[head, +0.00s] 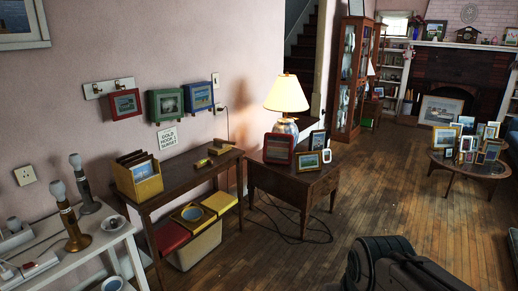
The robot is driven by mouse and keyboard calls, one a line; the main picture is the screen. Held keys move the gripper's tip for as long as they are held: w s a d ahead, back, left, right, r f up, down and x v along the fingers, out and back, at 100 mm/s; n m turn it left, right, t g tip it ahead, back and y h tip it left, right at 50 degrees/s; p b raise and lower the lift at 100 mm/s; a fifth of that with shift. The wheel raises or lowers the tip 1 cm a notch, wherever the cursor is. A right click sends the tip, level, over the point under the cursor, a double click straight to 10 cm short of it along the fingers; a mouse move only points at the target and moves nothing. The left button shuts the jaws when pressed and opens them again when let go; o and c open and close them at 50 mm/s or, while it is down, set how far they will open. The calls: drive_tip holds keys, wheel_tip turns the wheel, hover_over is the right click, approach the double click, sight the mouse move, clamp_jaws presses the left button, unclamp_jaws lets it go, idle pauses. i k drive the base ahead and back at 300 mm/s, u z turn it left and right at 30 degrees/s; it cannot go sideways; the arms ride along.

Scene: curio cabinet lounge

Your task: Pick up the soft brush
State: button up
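I cannot make out a soft brush for certain. Small yellow pieces (219,149) lie near the right end of the brown side table, too small to identify. On the white table at the left stand a gold-brown upright object (71,225) and a dark one (84,188), each with a pale grey rounded top; I cannot tell whether either is a brush. A dark part of my own arm shows at the bottom right. My gripper's fingers are not visible.
The brown side table (188,178) also holds a yellow box (138,185) of frames. A small table (290,180) bears a lit lamp (285,98) and frames. A round table (455,170) full of frames stands at the right. The wooden floor (350,205) between is mostly clear, with a cable.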

sight(220, 144)
drive_tip(key=i, duration=1.85)
drive_tip(key=u, duration=0.65)
drive_tip(key=i, duration=2.25)
drive_tip(key=u, duration=0.55)
